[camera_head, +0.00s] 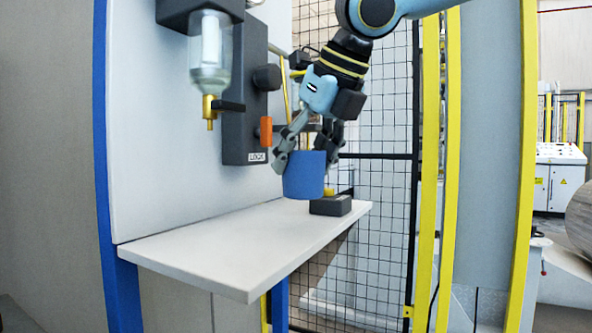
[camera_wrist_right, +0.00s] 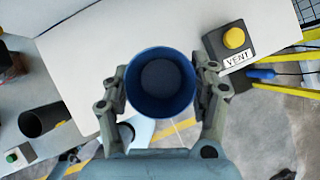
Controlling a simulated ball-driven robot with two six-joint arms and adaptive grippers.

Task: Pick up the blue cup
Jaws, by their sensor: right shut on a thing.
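The blue cup (camera_head: 304,175) is upright between the fingers of my right gripper (camera_head: 307,150) in the head view. It appears held a little above the white shelf (camera_head: 215,250), though the exact gap is hard to judge. In the right wrist view I look down into the open mouth of the cup (camera_wrist_right: 160,85), which looks empty. The right gripper's fingers (camera_wrist_right: 161,92) close on both sides of it. My left gripper is in neither view.
A dark box with a yellow button (camera_head: 330,203), labelled VENT in the wrist view (camera_wrist_right: 234,42), sits on the shelf beside the cup. A bottle with a brass nozzle (camera_head: 210,65) and an orange handle (camera_head: 266,131) are on the wall panel. The shelf's front left is clear.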

